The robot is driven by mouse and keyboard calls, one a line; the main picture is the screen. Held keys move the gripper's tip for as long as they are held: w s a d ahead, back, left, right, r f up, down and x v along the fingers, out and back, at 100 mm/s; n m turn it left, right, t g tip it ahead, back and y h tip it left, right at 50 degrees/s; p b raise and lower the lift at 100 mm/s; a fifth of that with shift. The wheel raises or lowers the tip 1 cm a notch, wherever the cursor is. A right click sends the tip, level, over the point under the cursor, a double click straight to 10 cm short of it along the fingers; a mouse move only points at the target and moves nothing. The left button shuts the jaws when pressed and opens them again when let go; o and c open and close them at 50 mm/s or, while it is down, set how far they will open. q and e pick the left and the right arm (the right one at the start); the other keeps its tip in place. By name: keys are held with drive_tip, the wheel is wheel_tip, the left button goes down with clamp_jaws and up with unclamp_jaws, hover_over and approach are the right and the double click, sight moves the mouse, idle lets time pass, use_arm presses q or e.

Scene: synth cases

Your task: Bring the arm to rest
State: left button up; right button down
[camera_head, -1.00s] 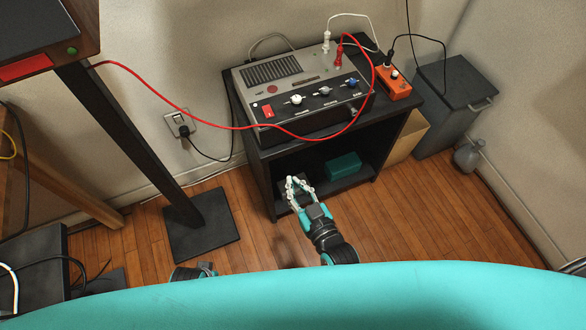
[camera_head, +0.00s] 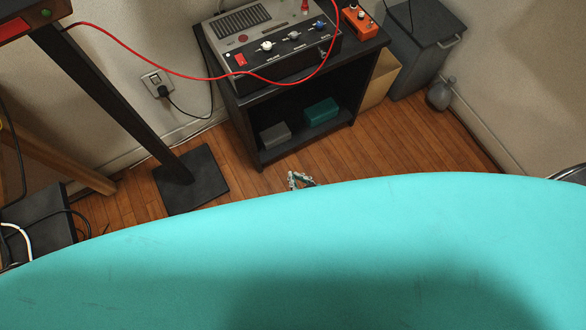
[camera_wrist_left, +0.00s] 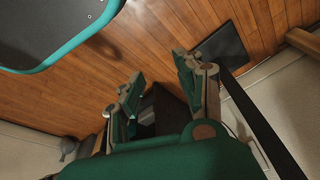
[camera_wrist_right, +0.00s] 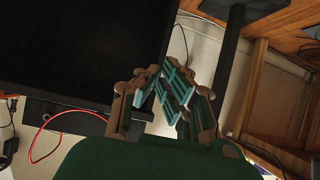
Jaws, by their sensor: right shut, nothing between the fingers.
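My right gripper (camera_head: 300,181) shows just past the edge of my teal body in the head view, in front of the small black cabinet (camera_head: 245,125) and apart from it. Its arm is hidden behind my body. In the right wrist view the fingers of the right gripper (camera_wrist_right: 162,78) come together with nothing between them. My left gripper is out of the head view. In the left wrist view the left gripper (camera_wrist_left: 158,80) has its fingers spread, with nothing held between them.
A grey control unit (camera_head: 285,65) and an orange box (camera_head: 361,24) stand on the cabinet. A red cable (camera_head: 180,76) hangs across to the left. A black post on a floor plate (camera_head: 210,185) stands at left, a grey bin (camera_head: 412,65) at right. Wooden floor (camera_head: 400,150) is clear between.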

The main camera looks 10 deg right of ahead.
drive_tip(key=shift+s+f, duration=0.1)
drive_tip(key=shift+f, duration=0.05)
idle(0.5)
